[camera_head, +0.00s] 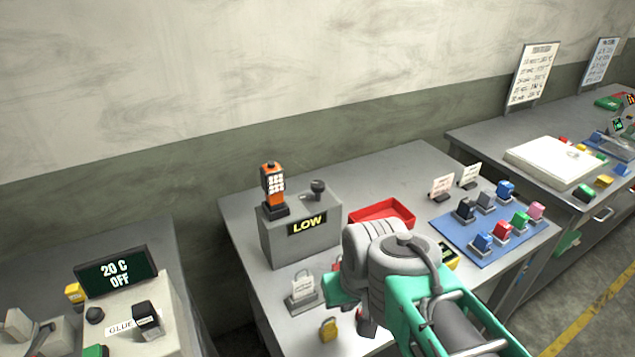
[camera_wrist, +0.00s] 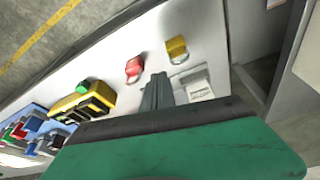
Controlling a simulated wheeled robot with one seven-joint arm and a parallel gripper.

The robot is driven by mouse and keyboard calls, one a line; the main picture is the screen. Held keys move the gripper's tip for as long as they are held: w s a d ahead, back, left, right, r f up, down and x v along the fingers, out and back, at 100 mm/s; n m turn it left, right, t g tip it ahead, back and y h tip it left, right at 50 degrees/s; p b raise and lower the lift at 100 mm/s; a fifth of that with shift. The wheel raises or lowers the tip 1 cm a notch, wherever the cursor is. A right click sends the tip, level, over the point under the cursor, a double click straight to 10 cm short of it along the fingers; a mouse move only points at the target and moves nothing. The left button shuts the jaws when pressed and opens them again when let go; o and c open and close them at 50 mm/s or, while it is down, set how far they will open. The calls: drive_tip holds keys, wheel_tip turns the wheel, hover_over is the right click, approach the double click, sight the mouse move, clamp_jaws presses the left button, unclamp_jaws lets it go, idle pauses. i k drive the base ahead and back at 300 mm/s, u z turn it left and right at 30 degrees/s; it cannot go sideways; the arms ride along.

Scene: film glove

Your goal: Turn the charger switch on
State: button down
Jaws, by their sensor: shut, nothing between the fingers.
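The charger (camera_head: 290,240) is a grey box on the middle table, with a lit sign reading LOW on its front. An orange handset (camera_head: 273,184) stands upright on its left top. A small dark knob or lever (camera_head: 318,187), perhaps the switch, sits on its right top; I cannot tell its setting. My gripper (camera_wrist: 157,92) is shut and empty, pointing down over the front part of the table, to the right of and nearer than the charger. My arm hides part of the tabletop. The charger is not clearly seen in the wrist view.
A yellow padlock-like piece (camera_head: 327,330), a red one (camera_wrist: 133,68) and a white card holder (camera_head: 302,290) lie near my gripper. A red tray (camera_head: 383,212) is behind my arm. A blue mat (camera_head: 462,248) holds several coloured blocks at right. A GLUE unit (camera_head: 150,300) stands left.

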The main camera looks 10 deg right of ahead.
sight(318, 187)
drive_tip(key=u, duration=0.05)
drive_tip(key=k, duration=0.6)
drive_tip(key=u, duration=0.55)
drive_tip(key=k, duration=1.2)
drive_tip(key=z, duration=0.2)
drive_tip(key=i, duration=0.6)
drive_tip(key=z, duration=0.95)
drive_tip(key=i, duration=0.9)
drive_tip(key=u, duration=0.6)
drive_tip(key=i, duration=0.5)
drive_tip(key=u, duration=0.45)
